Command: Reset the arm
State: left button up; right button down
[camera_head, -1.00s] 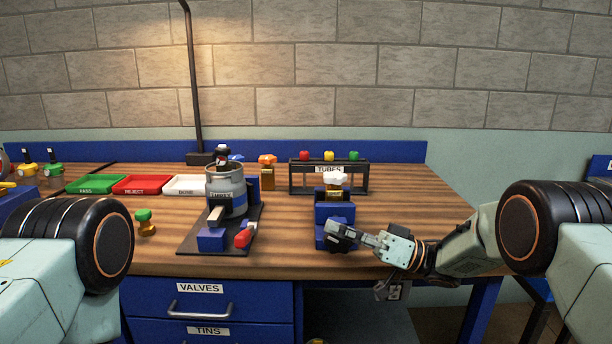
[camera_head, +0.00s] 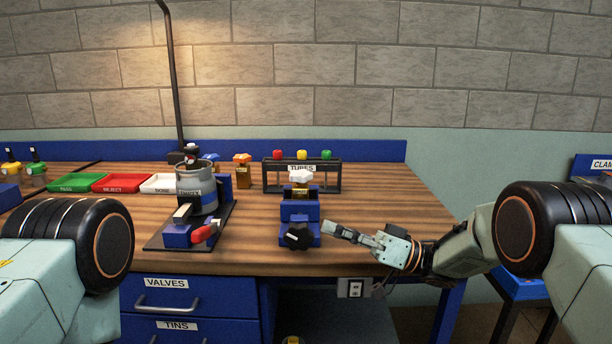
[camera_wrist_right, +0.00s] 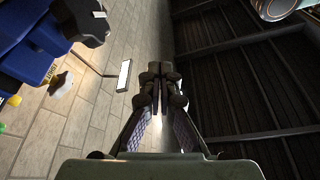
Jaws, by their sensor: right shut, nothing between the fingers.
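My left gripper is not in view.
A grey canister (camera_head: 198,183) stands on a dark base with a red handle (camera_head: 204,233) at left. The bench's right side is clear.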

jog(key=f+m+t+h, duration=0.1)
jog(key=f+m+t, duration=0.1)
jog(key=f, duration=0.1)
jog(key=d+f+m+t+h, duration=0.1)
jog(key=f+m+t+h, duration=0.1)
jog(key=f+t, duration=0.1)
jog(key=w+f+m+t+h, duration=0.1)
jog(key=f+m+t+h, duration=0.1)
jog(key=f, duration=0.1)
jog(key=shift+d+f+m+t, duration=0.3)
jog(key=shift+d, duration=0.05)
jog(key=s+d+f+m+g+h, duration=0.1)
jog(key=s+d+f+m+h, duration=0.35)
jog(key=f, duration=0.55)
jog(key=s+d+f+m+h, duration=0.1)
jog(key=s+d+f+h, duration=0.2)
jog(key=s+f+h, duration=0.45)
jog(key=s+d+f+g+h, duration=0.1)
jog(key=s+d+f+g, duration=0.1)
jog(key=s, duration=0.9)
jog(key=s+d+f+g+h, duration=0.2)
jog(key=s+d+f+g, duration=0.1)
jog(key=s, duration=0.8)
jog(key=s+d+f+g+h, duration=0.1)
jog(key=s+g, duration=0.4)
jog(key=s, duration=0.6)
jog(key=shift+d+f, duration=0.65)
jog(key=shift+d, duration=0.35)
jog(key=shift+n, duration=0.25)
